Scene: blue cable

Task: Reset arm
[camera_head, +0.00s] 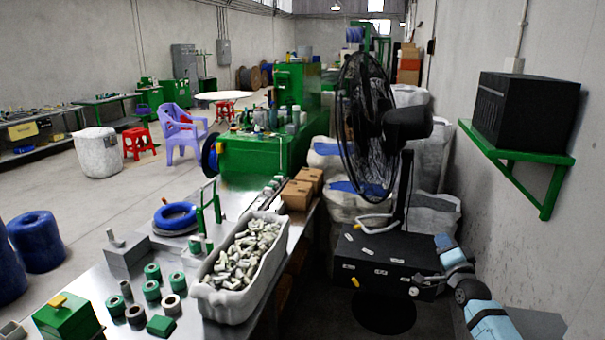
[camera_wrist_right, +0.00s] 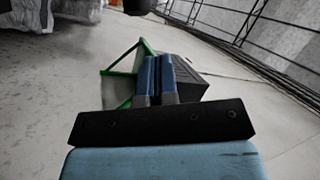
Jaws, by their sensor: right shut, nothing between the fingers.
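My right gripper (camera_head: 442,241) reaches in from the lower right of the head view, beside the black box under the fan. In the right wrist view its two blue-and-grey fingers (camera_wrist_right: 159,79) are together, with nothing visible between them. The fingers point away from the black gripper body (camera_wrist_right: 165,125). My left gripper is not in view.
A black box (camera_head: 525,108) sits on a green wall shelf (camera_head: 515,154) at right. The fan (camera_head: 368,125) stands over a black base box (camera_head: 385,262). A steel table holds a white bin of metal parts (camera_head: 235,297), green pieces and a blue coil (camera_head: 175,216).

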